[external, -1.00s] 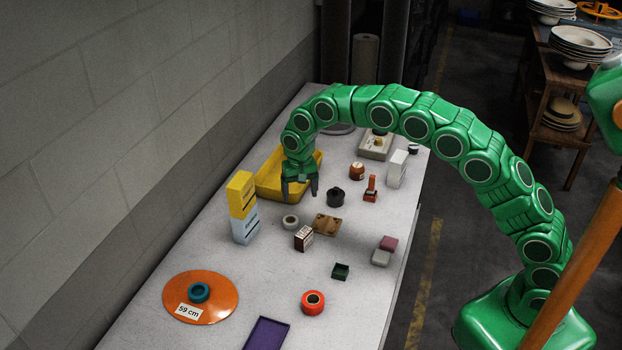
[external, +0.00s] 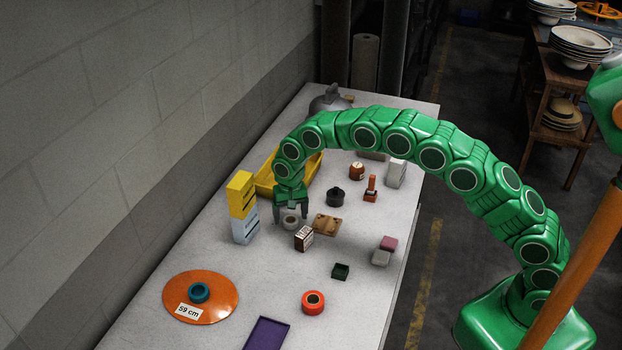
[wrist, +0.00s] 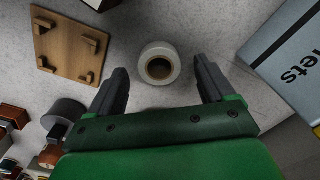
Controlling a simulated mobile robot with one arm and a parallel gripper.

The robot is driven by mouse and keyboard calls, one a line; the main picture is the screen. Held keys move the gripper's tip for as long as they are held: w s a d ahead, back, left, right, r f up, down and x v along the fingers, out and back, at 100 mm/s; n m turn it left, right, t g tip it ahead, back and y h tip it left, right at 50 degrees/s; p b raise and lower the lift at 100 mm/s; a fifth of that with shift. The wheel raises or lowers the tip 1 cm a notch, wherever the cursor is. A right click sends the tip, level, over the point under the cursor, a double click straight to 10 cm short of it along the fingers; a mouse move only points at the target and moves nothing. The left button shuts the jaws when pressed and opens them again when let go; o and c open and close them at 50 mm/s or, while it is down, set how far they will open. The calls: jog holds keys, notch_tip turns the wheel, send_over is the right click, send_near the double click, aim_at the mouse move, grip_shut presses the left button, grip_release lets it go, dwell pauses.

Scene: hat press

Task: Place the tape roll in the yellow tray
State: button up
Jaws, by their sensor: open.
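A white tape roll (external: 291,222) with a dark hole lies flat on the grey table. In the wrist view the tape roll (wrist: 159,64) is just ahead of the fingertips, centred between them. My gripper (external: 290,214) is open and empty, pointing down over the roll; in the wrist view its two dark fingers (wrist: 160,78) are spread apart. The yellow tray (external: 265,180) stands behind my gripper against the wall side of the table. My arm hides part of the tray.
Close to the roll are a stacked yellow box (external: 241,194) and pale blue box (external: 245,224) on the left, a small brown-and-white box (external: 304,238) in front, and a wooden piece (external: 327,224) on the right. A black round object (external: 335,197) stands further back.

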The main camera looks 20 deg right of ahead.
jog(key=shift+f, duration=0.7)
jog(key=c, duration=1.2)
jog(key=shift+r, duration=0.1)
